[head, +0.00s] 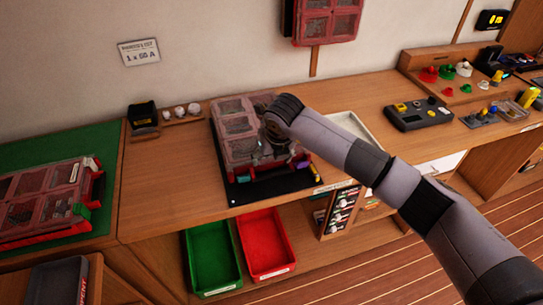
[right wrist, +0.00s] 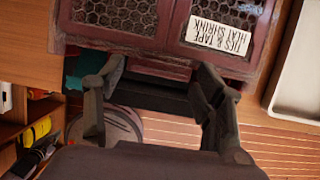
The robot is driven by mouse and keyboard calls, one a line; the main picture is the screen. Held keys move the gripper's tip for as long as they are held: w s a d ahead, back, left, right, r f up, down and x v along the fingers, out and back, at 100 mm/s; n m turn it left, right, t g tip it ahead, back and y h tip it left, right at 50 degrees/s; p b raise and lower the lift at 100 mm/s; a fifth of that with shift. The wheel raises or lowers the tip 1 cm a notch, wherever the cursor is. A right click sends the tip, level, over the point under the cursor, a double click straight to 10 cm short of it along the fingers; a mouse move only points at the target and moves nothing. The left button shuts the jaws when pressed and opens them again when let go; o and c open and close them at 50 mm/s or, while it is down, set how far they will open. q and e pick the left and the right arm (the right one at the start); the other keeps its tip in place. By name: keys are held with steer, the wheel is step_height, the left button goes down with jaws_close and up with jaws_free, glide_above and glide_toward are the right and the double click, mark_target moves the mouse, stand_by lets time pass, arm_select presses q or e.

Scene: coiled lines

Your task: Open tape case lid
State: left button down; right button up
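The tape case (head: 238,125) is red with a clear, sectioned lid and lies on a black mat (head: 262,190) on the wooden bench. Its lid looks down. In the right wrist view the lid (right wrist: 150,20) has dark mesh panels and a label (right wrist: 212,35) reading "ties & tape, heat shrink". My right gripper (right wrist: 158,85) is open and empty, its fingers apart at the case's near edge in that view. In the head view my right gripper (head: 262,148) is over the case and hides part of it; contact cannot be told. My left gripper is not in view.
A similar red case (head: 45,205) lies on a green mat at the left. A pale tray (head: 355,130) stands right of the tape case. Green (head: 210,258) and red (head: 265,245) bins sit below the bench front. Another red case (head: 328,20) hangs on the wall.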

jaws_close()
stand_by(0.6)
